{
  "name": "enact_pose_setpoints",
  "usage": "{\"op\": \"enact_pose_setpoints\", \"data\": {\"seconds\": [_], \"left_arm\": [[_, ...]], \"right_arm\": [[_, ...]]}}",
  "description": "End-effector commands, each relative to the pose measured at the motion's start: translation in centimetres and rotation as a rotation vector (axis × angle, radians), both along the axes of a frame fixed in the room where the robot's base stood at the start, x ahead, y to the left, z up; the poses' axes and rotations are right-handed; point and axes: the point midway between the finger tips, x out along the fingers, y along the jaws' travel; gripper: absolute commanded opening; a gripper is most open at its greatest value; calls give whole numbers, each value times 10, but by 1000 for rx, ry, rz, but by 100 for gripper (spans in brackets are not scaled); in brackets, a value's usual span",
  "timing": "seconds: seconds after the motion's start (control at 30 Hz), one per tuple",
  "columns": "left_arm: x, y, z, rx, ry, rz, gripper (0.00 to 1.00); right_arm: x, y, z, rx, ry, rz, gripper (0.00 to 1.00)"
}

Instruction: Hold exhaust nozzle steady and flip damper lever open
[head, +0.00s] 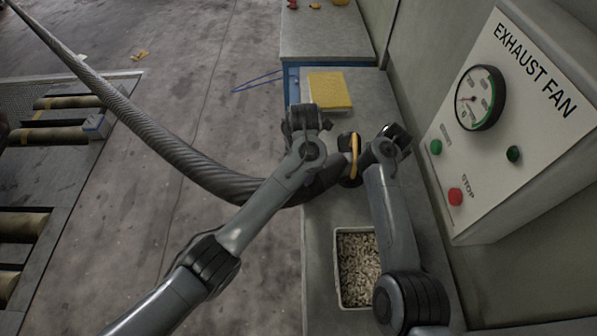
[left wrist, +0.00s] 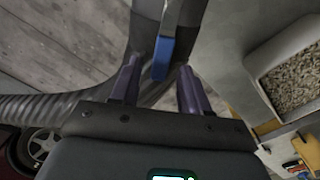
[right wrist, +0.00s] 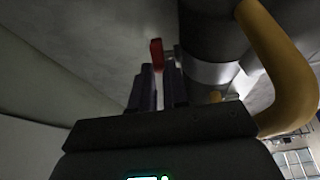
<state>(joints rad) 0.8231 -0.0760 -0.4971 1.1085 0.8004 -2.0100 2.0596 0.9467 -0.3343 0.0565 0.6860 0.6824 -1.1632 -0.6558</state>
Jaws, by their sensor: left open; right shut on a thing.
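The exhaust nozzle (head: 347,141) is a dark tube with a yellow handle (head: 354,158), at the end of a thick ribbed hose (head: 185,160). In the right wrist view the nozzle (right wrist: 212,40) shows a pale metal band beside the yellow handle (right wrist: 285,70). My right gripper (right wrist: 160,68) is shut on the damper lever, whose red end (right wrist: 156,52) shows at the fingertips. My left gripper (head: 306,118) is open. In the left wrist view its fingers (left wrist: 158,75) stand on either side of a blue grip (left wrist: 162,58); no contact is clear.
An exhaust fan panel (head: 520,110) with a gauge and buttons stands at the right. A tray of pellets (head: 338,280) sits on the bench, near my right arm. A yellow pad (head: 330,89) lies farther back. Rollers (head: 50,136) are at the left; the floor between is mostly clear.

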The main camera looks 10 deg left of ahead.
Motion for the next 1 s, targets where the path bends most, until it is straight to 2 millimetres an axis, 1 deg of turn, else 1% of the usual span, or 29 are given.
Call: {"op": "enact_pose_setpoints", "data": {"seconds": [0.27, 0.47, 0.57, 0.8, 1.0], "left_arm": [[1, 1, 0, 1, 1, -19, 46], [5, 5, 0, 1, 1, -108, 46], [11, 10, 0, -1, 0, -216, 46], [36, 20, 0, -1, -1, -639, 46], [56, 21, 1, 0, -1, -939, 46]], "right_arm": [[0, 1, 0, 0, 1, 1, 0], [0, 1, 0, 0, 1, 1, 0], [0, 1, 0, 0, 1, 1, 0], [0, 0, 0, 0, 1, 1, 0], [0, 0, 0, 0, 1, 1, 0]]}}
